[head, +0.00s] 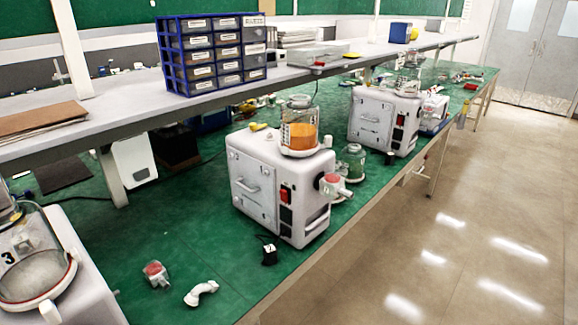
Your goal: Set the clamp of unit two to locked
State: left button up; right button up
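A white pump unit (262,190) stands on the green bench in the middle of the head view. A clear canister (299,128) with orange contents sits upright on its top, in a white ring. A small white part (328,141) shows at the right of the ring; I cannot tell whether it is the clamp lever or how it is set. A small black tag (269,254) with a white mark, perhaps a 2, is by the unit's front foot. Neither of my grippers is in view.
Another pump unit (62,275), marked 3, is at the lower left, partly cut off. A third unit (384,120) stands farther back. A red-topped part (155,273) and a white elbow pipe (201,292) lie on the bench. A shelf (130,110) overhangs its back. The floor at right is clear.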

aim_at(328, 139)
jog(key=i+l+u, duration=0.15)
jog(key=l, duration=0.3)
jog(key=i+l+u, duration=0.2)
jog(key=l, duration=0.25)
jog(key=i+l+u, duration=0.15)
jog(key=l, duration=0.3)
jog(key=i+l+u, duration=0.15)
jog(key=l, duration=0.35)
jog(key=i+l+u, duration=0.2)
jog(key=l, duration=0.3)
jog(key=l+u, duration=0.15)
jog(key=l, duration=0.35)
jog(key=j+z, duration=0.15)
jog(key=j, duration=0.4)
jog(key=k+j+z, duration=0.15)
jog(key=j, duration=0.35)
jog(key=k+j+z, duration=0.2)
jog(key=j, duration=0.3)
jog(key=i+l+u, duration=0.1)
jog(key=l, duration=0.25)
jog(key=i+l+u, duration=0.25)
jog(key=i+l, duration=0.15)
jog(key=l, duration=0.35)
jog(key=i+l+u, duration=0.15)
jog(key=l, duration=0.25)
